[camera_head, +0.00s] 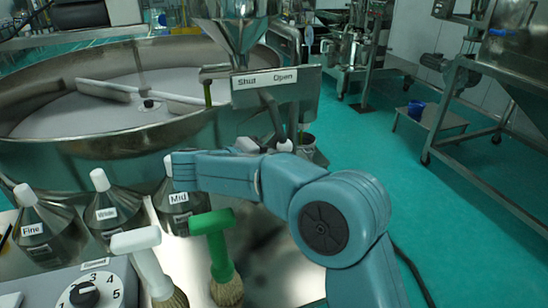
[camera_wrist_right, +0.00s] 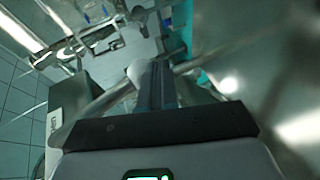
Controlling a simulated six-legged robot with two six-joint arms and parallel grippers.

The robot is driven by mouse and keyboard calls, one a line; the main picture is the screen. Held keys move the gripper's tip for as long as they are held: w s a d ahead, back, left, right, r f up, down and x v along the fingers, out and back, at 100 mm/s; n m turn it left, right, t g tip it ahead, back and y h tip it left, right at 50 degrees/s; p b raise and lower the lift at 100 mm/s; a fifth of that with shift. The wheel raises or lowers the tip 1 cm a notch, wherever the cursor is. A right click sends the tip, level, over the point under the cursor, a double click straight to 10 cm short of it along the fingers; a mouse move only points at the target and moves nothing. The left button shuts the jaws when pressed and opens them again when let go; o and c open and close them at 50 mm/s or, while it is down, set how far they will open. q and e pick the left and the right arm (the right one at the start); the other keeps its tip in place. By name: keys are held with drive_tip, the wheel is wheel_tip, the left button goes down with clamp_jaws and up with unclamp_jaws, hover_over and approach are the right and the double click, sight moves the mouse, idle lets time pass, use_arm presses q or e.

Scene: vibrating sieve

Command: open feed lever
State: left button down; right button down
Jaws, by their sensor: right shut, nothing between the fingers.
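The feed lever (camera_head: 272,118) is a grey rod with a white ball knob, hanging below the metal feed box. The box's label (camera_head: 264,80) reads "Shut" at left and "Open" at right. The rod slants down to the right, with its knob (camera_head: 285,146) just above my right forearm. In the right wrist view the rod (camera_wrist_right: 92,108) runs up from the lower left to the knob (camera_wrist_right: 138,70). My right gripper (camera_wrist_right: 158,85) is shut and empty, its fingers close beside the knob; contact is unclear. My forearm hides much of this gripper in the head view. My left gripper is out of view.
The round sieve pan (camera_head: 100,150) fills the left. Several labelled metal cones, including one marked "Mid" (camera_head: 180,205), stand in front of it. A white-handled brush (camera_head: 150,265) and a green-handled brush (camera_head: 217,255) stand near a dial panel (camera_head: 85,295).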

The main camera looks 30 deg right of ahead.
drive_tip(key=s+d+r+b, duration=0.1)
drive_tip(key=d, duration=0.5)
drive_tip(key=shift+s+r+b, duration=0.2)
drive_tip(key=shift+r+b, duration=0.05)
drive_tip(key=shift+b, duration=0.05)
idle(0.5)
